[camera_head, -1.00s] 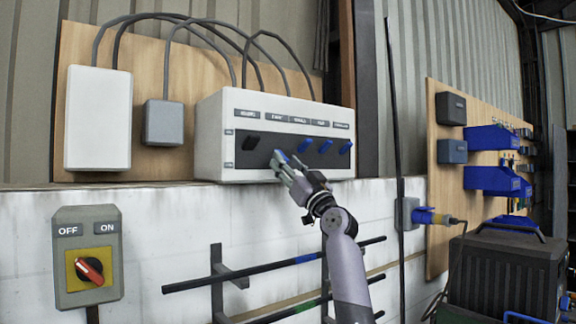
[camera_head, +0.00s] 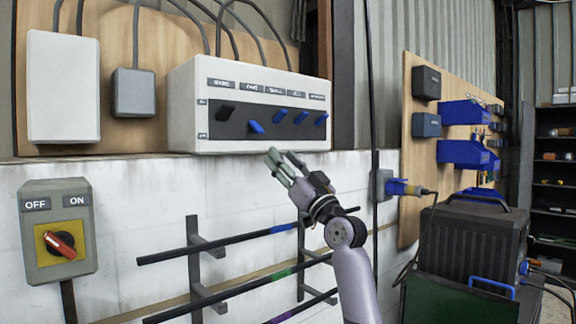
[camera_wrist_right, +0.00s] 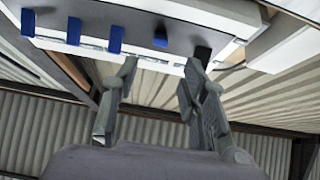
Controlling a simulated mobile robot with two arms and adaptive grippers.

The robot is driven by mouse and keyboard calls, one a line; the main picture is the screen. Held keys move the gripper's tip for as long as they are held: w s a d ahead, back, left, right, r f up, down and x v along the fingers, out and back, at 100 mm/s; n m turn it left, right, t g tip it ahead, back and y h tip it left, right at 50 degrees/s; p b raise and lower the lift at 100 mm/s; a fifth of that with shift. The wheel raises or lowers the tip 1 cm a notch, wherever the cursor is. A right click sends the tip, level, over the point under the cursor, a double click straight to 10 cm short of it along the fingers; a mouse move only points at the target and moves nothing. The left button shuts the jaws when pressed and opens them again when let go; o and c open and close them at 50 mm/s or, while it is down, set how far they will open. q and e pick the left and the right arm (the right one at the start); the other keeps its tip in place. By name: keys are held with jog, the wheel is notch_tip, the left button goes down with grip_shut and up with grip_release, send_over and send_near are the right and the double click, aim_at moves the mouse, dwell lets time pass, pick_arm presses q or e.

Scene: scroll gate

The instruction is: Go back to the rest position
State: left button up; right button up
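My right gripper (camera_head: 282,162) is just below the front of a white switch box (camera_head: 183,112) and appears apart from it. In the right wrist view the gripper (camera_wrist_right: 160,72) has its two fingers spread with nothing between them. The box carries a black lever (camera_head: 225,111) at the left and several blue levers in a row. The leftmost blue lever (camera_head: 256,127) sits lower than the others, such as the rightmost one (camera_head: 321,119). My left gripper is not in view.
A grey box (camera_head: 58,198) with a red rotary switch marked OFF and ON is at the left. A dark machine (camera_head: 470,250) stands at the right, near a blue plug (camera_head: 403,188).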

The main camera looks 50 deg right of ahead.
jog(key=shift+v, duration=0.75)
